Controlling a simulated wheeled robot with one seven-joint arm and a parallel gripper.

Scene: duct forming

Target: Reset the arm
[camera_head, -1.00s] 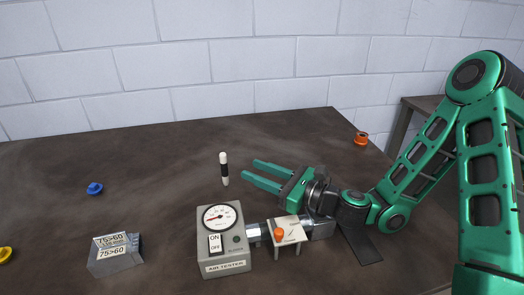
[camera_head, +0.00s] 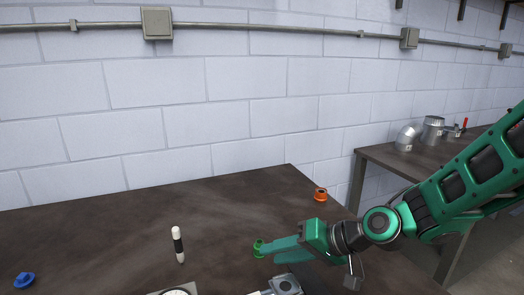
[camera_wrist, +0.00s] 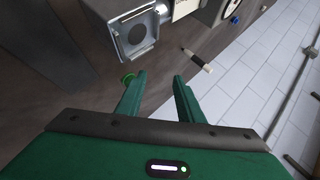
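My gripper (camera_head: 268,250) is above the dark table, right of centre in the head view, with its green fingers pointing left. In the wrist view my gripper (camera_wrist: 158,80) has its two fingers apart with nothing between them. A small green round part (camera_head: 258,247) shows at the fingertips in the head view. In the wrist view this green part (camera_wrist: 128,78) is beside the left finger, outside the gap; whether they touch I cannot tell.
A metal duct piece (camera_head: 285,285) is at the bottom edge. An orange part (camera_head: 320,194) sits near the back edge, a blue one (camera_head: 24,280) at left. Metal ducts (camera_head: 432,130) stand on the far bench.

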